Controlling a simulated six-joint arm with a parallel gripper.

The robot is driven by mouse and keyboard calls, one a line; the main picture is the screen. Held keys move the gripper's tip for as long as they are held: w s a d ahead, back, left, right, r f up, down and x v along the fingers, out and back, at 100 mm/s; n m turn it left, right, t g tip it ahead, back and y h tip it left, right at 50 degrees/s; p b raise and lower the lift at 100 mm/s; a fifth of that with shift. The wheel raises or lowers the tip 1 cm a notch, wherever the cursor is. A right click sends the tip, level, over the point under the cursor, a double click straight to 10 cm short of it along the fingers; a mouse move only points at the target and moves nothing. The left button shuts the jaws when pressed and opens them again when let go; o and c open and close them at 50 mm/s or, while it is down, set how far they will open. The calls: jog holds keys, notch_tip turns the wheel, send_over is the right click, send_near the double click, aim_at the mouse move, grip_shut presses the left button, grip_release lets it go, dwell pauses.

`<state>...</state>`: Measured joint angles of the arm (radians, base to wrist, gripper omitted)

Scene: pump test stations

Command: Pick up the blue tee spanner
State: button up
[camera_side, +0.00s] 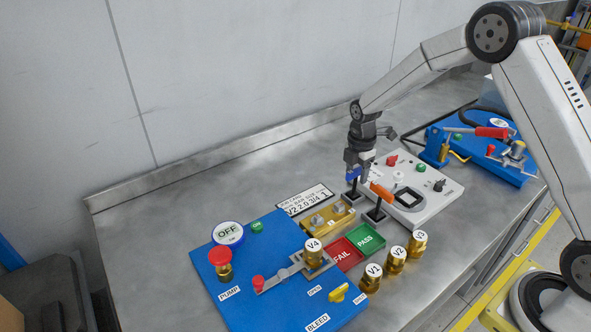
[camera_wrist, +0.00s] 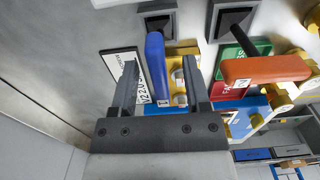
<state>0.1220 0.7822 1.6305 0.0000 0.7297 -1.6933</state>
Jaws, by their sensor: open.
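The blue tee spanner (camera_side: 352,175) stands in a dark square holder (camera_side: 351,195), its handle just below my gripper (camera_side: 359,163). In the wrist view its blue handle (camera_wrist: 155,66) runs lengthwise between the two fingers of my gripper (camera_wrist: 159,66), nearer the left finger. A gap shows on both sides of the handle in that view. My gripper is open and holds nothing. Whether the fingertips reach down past the handle is unclear. The spanner's shaft is mostly hidden.
An orange tee spanner (camera_side: 381,192) stands close by in a second holder (camera_side: 375,215). A brass block (camera_side: 326,220), a label plate (camera_side: 304,200) and the red FAIL and green PASS trays (camera_side: 366,239) lie near. A white panel (camera_side: 430,187) is to the right.

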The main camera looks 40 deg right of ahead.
jog(key=shift+f, duration=0.7)
grip_shut()
dwell(1.2)
